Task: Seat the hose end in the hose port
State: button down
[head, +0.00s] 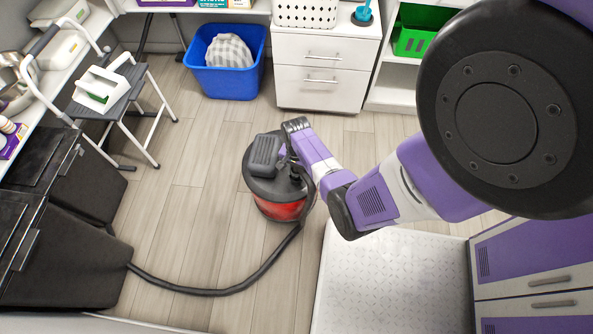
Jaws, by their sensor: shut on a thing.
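A red canister vacuum with a dark top (278,209) stands on the floor in the middle of the head view. A black hose (215,291) curves along the floor from the dark cabinets at left to the vacuum's right side and rises there. My gripper (293,172) is over the top of the vacuum, small and partly covered by my purple arm. It is shut on the hose end, which is mostly hidden among dark parts. The hose port cannot be made out, so I cannot tell whether the hose end touches it.
A blue bin (226,78) with a cloth stands behind the vacuum, beside a white drawer unit (326,88). A folding step stool (118,105) and dark cabinets (62,245) are at left. A pale textured platform (385,290) is at front right.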

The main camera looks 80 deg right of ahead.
dwell(0.3)
jog(key=c, duration=0.9)
grip_release()
notch_tip(320, 180, up, 8)
jog(key=shift+f+p, duration=0.15)
jog(key=shift+p, duration=1.1)
